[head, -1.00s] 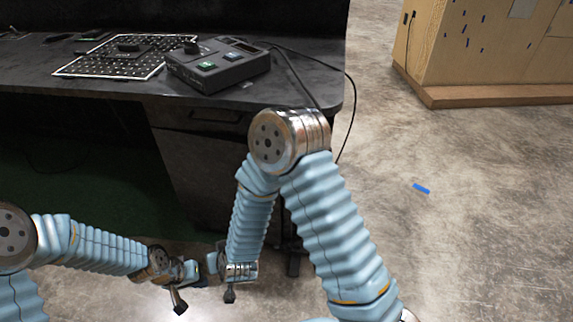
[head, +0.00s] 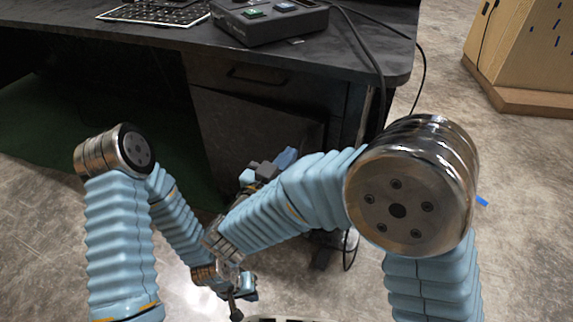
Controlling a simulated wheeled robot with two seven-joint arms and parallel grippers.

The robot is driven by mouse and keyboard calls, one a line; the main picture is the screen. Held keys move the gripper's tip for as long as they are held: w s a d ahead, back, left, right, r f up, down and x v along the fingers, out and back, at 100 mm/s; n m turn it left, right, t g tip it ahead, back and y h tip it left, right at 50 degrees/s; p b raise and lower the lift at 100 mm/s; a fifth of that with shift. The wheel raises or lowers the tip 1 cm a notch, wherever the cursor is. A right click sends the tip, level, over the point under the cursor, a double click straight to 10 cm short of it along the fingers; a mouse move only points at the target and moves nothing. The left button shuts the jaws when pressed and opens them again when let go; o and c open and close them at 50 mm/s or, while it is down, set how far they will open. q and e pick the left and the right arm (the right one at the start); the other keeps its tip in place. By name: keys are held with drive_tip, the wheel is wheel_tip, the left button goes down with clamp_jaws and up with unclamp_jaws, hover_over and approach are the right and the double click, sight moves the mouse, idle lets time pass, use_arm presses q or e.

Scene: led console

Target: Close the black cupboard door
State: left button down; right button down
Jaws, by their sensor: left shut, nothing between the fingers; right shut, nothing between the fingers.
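The black cupboard door (head: 240,122) is the dark panel under the drawer at the desk's right end. Its top edge slants away from the drawer's lower edge, so it appears ajar, hinged at the left. Its lower right part is hidden by my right arm. My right gripper (head: 264,170) is shut and empty, in front of the door's lower part; I cannot tell if it touches. My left gripper (head: 236,308) is shut and empty, low near the floor, below my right wrist and apart from the door.
The black desk (head: 350,45) holds a control box (head: 265,22) and a perforated board (head: 160,12). A drawer (head: 265,75) sits above the door. Cables hang at the desk's right corner.

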sight(311, 126)
drive_tip(key=x, duration=0.9)
drive_tip(key=shift+w+b, duration=0.15)
drive_tip(key=shift+b, duration=0.15)
